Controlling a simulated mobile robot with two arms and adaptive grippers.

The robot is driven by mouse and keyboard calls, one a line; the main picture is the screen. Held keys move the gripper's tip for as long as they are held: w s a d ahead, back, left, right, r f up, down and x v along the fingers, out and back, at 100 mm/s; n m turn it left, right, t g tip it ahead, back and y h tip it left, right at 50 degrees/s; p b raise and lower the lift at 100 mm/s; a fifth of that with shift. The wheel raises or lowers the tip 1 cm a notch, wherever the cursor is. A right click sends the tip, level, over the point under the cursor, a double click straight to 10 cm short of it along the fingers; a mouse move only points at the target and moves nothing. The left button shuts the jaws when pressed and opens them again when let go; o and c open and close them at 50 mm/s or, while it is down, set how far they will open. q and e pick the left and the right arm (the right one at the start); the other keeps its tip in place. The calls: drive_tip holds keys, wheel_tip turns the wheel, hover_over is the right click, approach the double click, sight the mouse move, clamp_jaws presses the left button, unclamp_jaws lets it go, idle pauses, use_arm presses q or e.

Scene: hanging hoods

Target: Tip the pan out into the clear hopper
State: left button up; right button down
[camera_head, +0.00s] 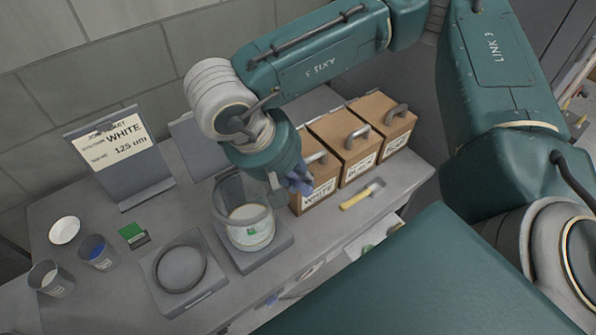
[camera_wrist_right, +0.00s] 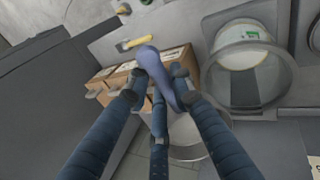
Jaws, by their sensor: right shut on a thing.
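The clear hopper (camera_head: 243,205) is a transparent, upright cylinder on a grey base, with pale material and a green mark low down. In the right wrist view the hopper (camera_wrist_right: 250,70) is just right of the fingers. My right gripper (camera_head: 290,182) is up beside the hopper, on its box side. In the wrist view its dark fingers (camera_wrist_right: 155,82) are shut on a smooth, lavender, rounded piece (camera_wrist_right: 150,60), which I take for part of the pan. A pale round shape (camera_wrist_right: 188,148) shows below the fingers; I cannot tell whether it belongs to the pan. My left gripper is not in view.
Several cardboard boxes with handles (camera_head: 361,140) stand right of the hopper. A yellow-handled scoop (camera_head: 360,195) lies before them. At left are a grey scale with a ring (camera_head: 180,268), two cups (camera_head: 97,250), a white dish (camera_head: 64,230) and a sign (camera_head: 120,155).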

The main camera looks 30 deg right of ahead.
drive_tip(key=shift+a+r+h, duration=0.1)
drive_tip(key=shift+r+h, duration=0.15)
drive_tip(key=shift+h, duration=0.35)
drive_tip(key=shift+s+a+f+t+h, duration=0.1)
drive_tip(key=shift+a+t+h, duration=0.25)
drive_tip(key=shift+h, duration=0.65)
drive_tip(key=shift+s+a+f+t+h+b, duration=0.1)
drive_tip(key=shift+a+h+b, duration=0.45)
drive_tip(key=shift+h, duration=0.7)
drive_tip(key=shift+s+a+f+t+h+b, duration=0.15)
drive_tip(key=shift+a+h+b, duration=0.4)
drive_tip(key=shift+h, duration=0.65)
drive_tip(key=shift+w+a+f+t+h+b, duration=0.1)
drive_tip(key=shift+a+h+b, duration=0.45)
drive_tip(key=shift+h, duration=0.7)
drive_tip(key=shift+d+r, duration=0.1)
drive_tip(key=shift+d, duration=0.05)
